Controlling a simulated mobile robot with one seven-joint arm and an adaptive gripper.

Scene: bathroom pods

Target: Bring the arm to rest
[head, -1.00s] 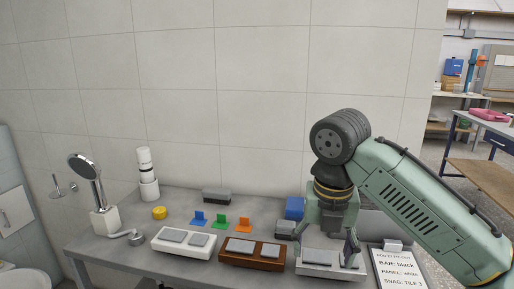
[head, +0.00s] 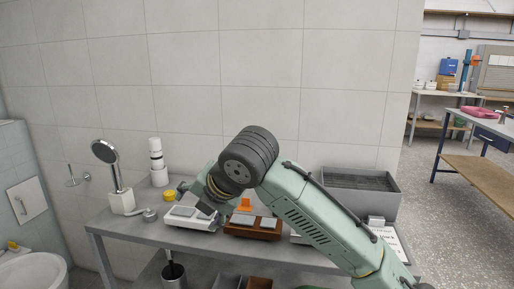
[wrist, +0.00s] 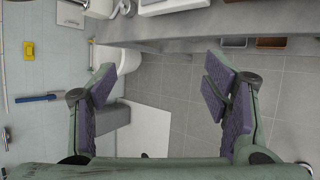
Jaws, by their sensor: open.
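My arm reaches in from the lower right in the head view and bends at a dark ribbed joint in front of the worktop. My gripper (head: 205,198) is left of that joint, near a white tray (head: 186,221), partly hidden by the arm. In the wrist view my gripper (wrist: 160,85) has its two purple-padded fingers wide apart, with nothing between them. Beyond them are floor tiles and a white panel (wrist: 145,128).
The grey worktop (head: 125,232) holds a hand shower (head: 106,160), a yellow round piece (head: 170,195), a brown tray (head: 240,230) and a grey bin (head: 362,190). A washbasin (head: 35,272) is at left.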

